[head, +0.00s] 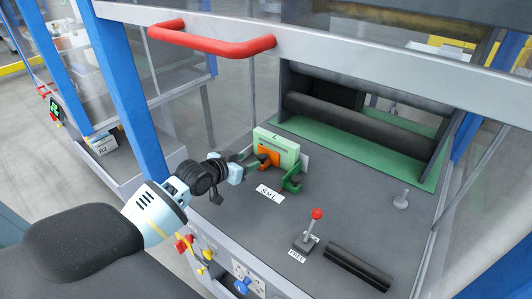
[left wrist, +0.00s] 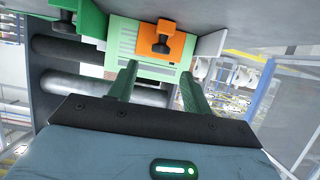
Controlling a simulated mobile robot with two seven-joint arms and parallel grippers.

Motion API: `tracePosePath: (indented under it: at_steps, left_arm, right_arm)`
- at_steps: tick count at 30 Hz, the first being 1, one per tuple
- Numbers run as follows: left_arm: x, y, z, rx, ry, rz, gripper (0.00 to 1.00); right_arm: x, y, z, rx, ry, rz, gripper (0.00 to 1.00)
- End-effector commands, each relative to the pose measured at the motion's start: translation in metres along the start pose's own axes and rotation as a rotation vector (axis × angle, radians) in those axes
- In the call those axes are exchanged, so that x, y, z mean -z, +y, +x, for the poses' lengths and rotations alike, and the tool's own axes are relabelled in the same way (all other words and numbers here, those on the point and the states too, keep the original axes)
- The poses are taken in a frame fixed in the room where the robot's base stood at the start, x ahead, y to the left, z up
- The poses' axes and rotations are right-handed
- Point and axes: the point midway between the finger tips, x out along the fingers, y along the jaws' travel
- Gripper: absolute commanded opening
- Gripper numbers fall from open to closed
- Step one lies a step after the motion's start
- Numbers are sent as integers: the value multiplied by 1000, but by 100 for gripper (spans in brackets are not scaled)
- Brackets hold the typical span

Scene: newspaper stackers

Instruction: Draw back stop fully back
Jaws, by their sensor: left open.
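A pale green block (head: 277,147), likely the stop, stands upright on the dark deck in front of the rollers. An orange piece (head: 268,155) with a dark knob sits at its front, and a green bracket (head: 292,182) with a dark knob is at its right. In the left wrist view, the pale green block (left wrist: 152,45) and orange piece (left wrist: 163,40) appear upside down. My left gripper (head: 252,162) is open beside the block's left front. In the wrist view its two green fingers (left wrist: 158,72) point at the block; contact is unclear. My right gripper is out of view.
A red-knobbed lever (head: 316,214) stands near a FREE label (head: 297,256). A white label (head: 269,194) lies before the block. A black roller (head: 358,266) lies at the front right. A red handle (head: 210,38) hangs above; a blue post (head: 128,90) rises at left.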

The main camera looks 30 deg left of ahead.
Motion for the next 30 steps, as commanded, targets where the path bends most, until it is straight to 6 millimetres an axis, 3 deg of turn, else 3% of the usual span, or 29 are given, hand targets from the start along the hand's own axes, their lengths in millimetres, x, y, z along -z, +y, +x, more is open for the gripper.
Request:
tracePosePath:
  at_steps: [5, 13, 21, 30]
  left_arm:
    - [-1, 0, 4, 0, 0, -1, 49]
    - [-2, 0, 38, 1, -2, -1, 49]
    - [-2, -1, 69, 1, -2, 0, 49]
    - [0, 0, 78, 0, 0, 2, 49]
  right_arm:
    - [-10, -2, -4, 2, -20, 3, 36]
    - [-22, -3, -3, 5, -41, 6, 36]
    - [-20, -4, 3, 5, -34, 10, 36]
    - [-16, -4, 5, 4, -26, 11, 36]
